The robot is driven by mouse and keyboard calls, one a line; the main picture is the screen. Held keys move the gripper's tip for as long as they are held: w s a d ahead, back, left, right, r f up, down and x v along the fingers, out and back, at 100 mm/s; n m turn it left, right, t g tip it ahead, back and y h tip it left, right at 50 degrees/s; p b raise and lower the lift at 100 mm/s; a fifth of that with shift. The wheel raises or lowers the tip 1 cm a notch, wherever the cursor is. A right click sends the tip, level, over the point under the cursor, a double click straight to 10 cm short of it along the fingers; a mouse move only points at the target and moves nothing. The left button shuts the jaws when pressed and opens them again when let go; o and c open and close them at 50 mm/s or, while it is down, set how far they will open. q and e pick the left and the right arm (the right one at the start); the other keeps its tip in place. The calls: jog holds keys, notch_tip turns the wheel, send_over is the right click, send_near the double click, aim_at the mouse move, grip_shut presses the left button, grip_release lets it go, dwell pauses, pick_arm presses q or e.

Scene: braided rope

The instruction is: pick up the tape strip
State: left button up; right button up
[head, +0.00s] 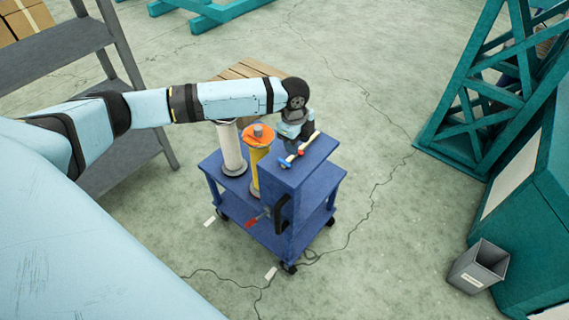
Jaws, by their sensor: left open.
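My left arm reaches in from the left, and its gripper (291,150) points down over the top of a blue cart (318,172). The gripper is open. A small slim item (304,147) with pale, red and blue parts lies slantwise at the gripper on the cart top. I cannot tell whether the fingers touch it. No tape strip can be made out for certain at this size; the wrist hides part of the cart top. My right gripper is not in view.
A white spool (231,150) and a yellow spool (254,170) with an orange top stand on the cart's left part. Small white pieces (271,273) lie on the floor. A grey bin (478,268) stands at the right. The floor between is clear.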

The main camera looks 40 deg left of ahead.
pick_arm(q)
jog(key=a+r, duration=0.3)
jog(key=a, duration=0.1)
send_over(285, 163)
jog(key=shift+g+y, duration=0.3)
jog(key=shift+y, duration=0.1)
jog(key=f, duration=0.8)
jog(key=shift+w+d+f+p, duration=0.2)
jog(key=shift+p, duration=0.15)
jog(key=shift+s+a+f+p, duration=0.15)
jog(key=shift+f+p, duration=0.4)
jog(key=shift+f, duration=2.15)
jog(key=shift+f, duration=0.1)
grip_shut()
